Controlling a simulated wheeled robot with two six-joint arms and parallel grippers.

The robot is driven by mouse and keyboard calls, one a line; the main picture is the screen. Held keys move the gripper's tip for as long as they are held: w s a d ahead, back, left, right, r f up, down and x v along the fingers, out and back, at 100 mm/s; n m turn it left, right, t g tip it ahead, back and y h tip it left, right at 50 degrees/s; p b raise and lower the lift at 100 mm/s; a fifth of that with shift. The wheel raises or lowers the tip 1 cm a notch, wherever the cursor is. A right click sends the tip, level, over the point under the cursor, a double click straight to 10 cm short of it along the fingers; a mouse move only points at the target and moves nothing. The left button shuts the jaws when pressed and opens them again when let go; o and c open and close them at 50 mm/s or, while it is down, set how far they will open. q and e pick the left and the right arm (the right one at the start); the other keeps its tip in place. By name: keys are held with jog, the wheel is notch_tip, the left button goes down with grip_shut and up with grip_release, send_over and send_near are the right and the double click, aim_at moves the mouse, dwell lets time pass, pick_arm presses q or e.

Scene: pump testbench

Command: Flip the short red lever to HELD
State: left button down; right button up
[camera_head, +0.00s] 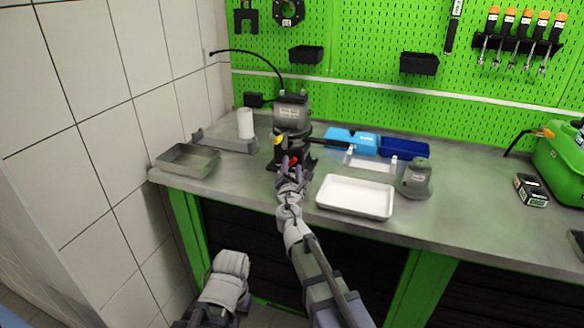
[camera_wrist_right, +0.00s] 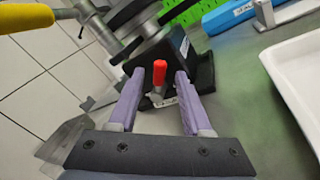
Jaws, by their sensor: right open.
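The short red lever (camera_head: 293,161) is on the front of the dark pump stand (camera_head: 305,166), below the grey pump (camera_head: 292,112). In the right wrist view the red lever (camera_wrist_right: 159,73) stands up from a grey pivot, with a small white label beside its base. My right gripper (camera_head: 289,163) is open. Its two purple fingers (camera_wrist_right: 157,82) are on either side of the lever, with gaps on both sides; I cannot tell whether the fingertips reach its depth. The label text is too small to read. My left arm is low in the head view, and its gripper does not show.
A yellow-gripped lever (camera_wrist_right: 25,18) extends at the upper left of the wrist view. A white tray (camera_head: 355,211) is right of the stand, near the bench edge. A metal tray (camera_head: 188,172) is to the left. A grey housing (camera_head: 417,179) stands beyond the white tray.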

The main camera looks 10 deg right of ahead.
jog(key=v, duration=0.7)
jog(key=shift+s+a, duration=0.15)
jog(key=shift+s, duration=0.25)
jog(key=shift+a, duration=0.1)
